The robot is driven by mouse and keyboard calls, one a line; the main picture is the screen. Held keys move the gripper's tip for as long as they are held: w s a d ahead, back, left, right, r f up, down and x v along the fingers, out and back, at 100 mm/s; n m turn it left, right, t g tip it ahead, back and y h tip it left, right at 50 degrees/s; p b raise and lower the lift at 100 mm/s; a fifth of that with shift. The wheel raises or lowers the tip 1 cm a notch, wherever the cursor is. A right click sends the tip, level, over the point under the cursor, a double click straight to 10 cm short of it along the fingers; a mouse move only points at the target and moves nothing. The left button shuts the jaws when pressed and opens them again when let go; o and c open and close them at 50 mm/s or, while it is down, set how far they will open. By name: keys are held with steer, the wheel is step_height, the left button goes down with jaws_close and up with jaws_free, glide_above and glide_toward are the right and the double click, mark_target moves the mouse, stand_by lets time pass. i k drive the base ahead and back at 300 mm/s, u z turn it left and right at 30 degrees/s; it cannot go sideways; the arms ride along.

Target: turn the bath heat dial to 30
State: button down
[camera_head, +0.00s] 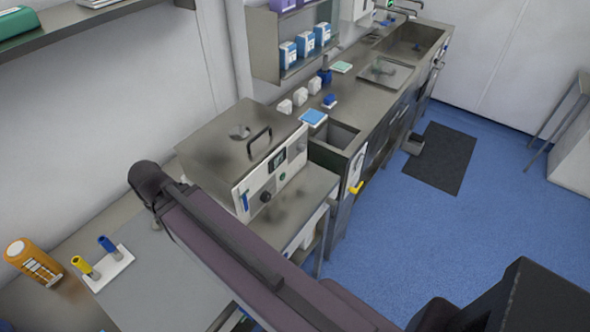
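The bath is a steel box with a closed lid (215,135) and a black lid handle on the counter. Its pale front panel (254,187) faces right and carries a dark display (277,159). A dark round dial (265,197) sits low on the panel, with a smaller round control (282,177) to its right. The dial's setting is too small to read. My arm crosses the lower picture, passing in front of and below the panel. My gripper does not show in this view.
A blue lever or strip (245,200) is at the panel's left end. An orange bottle (33,261) and a white holder (108,268) with yellow and blue items stand lower left. A sink (336,136) lies beyond the bath. Blue floor (390,235) is open at right.

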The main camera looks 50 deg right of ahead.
mark_target(301, 148)
steer(key=z, duration=0.3)
steer(key=k, duration=1.3)
steer(key=z, duration=0.5)
steer(key=i, duration=1)
steer(key=z, duration=0.05)
